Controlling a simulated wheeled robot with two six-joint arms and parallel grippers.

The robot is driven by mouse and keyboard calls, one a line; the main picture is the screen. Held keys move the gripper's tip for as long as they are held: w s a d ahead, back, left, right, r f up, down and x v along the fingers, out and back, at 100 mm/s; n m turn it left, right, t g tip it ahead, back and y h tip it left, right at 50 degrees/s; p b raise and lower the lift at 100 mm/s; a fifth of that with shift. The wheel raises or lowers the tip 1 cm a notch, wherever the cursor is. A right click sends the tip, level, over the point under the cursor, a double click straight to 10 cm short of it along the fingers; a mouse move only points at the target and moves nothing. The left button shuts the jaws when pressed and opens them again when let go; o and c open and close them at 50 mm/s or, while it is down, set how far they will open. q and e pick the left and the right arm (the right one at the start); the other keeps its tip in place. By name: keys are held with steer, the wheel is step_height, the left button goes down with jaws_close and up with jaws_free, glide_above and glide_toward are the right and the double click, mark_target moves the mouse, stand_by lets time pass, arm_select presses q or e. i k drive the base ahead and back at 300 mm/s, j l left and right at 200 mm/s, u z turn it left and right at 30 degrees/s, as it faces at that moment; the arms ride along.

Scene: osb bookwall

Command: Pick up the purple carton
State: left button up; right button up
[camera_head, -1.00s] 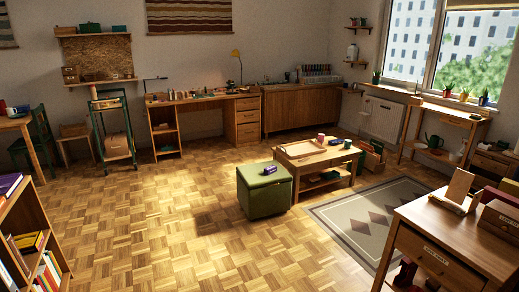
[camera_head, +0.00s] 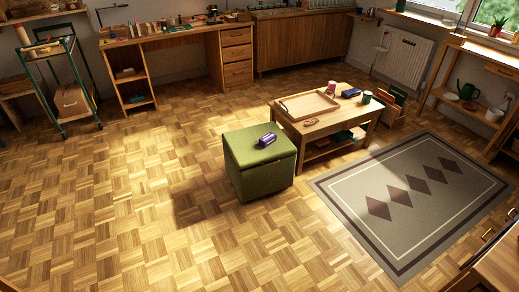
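A small purple carton (camera_head: 267,139) lies on top of the green cube-shaped ottoman (camera_head: 243,155), near the middle of the head view. A second small dark blue-purple item (camera_head: 351,93) lies on the low wooden table (camera_head: 322,126) to the right; I cannot tell exactly what it is. Neither of my grippers shows in this view.
The low table also holds a wooden tray (camera_head: 309,107), a pink cup (camera_head: 332,88) and a green cup (camera_head: 366,97). A grey rug (camera_head: 352,180) with dark diamonds lies at right. Parquet floor (camera_head: 120,225) is clear in front and left of the ottoman. A wooden cabinet corner fills the lower right.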

mark_target(265, 141)
steer(key=i+z, duration=0.1)
steer(key=i, duration=0.35)
steer(key=i+l+u, duration=0.5)
steer(key=i+l, duration=1.7)
steer(key=i, duration=0.1)
